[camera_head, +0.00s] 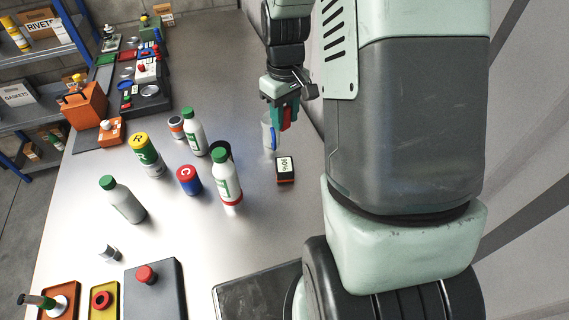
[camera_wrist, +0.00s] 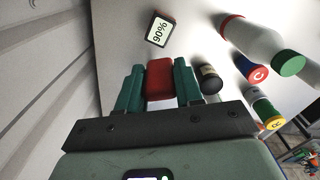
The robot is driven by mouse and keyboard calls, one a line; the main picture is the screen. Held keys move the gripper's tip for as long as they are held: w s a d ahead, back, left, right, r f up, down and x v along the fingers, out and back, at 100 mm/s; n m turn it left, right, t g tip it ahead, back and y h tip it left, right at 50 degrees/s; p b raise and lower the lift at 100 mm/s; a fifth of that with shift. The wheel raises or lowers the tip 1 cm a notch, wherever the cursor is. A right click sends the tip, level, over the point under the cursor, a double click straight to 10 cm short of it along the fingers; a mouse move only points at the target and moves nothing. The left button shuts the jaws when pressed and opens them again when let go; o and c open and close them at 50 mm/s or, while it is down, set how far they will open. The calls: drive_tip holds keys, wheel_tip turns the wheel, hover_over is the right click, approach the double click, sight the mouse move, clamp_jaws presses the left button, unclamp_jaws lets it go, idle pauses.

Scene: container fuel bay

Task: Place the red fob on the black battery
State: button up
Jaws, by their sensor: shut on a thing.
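My gripper (camera_head: 284,106) is shut on the red fob (camera_head: 288,117), which hangs between its teal fingers above the table. In the wrist view, the fob (camera_wrist: 160,76) sits between the two fingertips (camera_wrist: 160,88). The black battery (camera_head: 285,170) is a small block with a white "90%" label on top and a red-orange band low down. It lies on the table, nearer the camera than my gripper and apart from it. In the wrist view, the battery (camera_wrist: 158,30) shows beyond the fob, with nothing on its top.
A clear cup with a blue part (camera_head: 268,130) stands close beside my gripper. Left of the battery are a white bottle with a red base (camera_head: 227,180), a blue-and-red can (camera_head: 188,180) and other bottles. Bare table surrounds the battery.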

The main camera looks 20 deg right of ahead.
approach(284, 164)
wheel_tip(284, 164, down, 5)
drive_tip(key=shift+s+f, duration=0.1)
idle(0.4)
drive_tip(key=shift+f, duration=0.1)
drive_tip(key=o, duration=1)
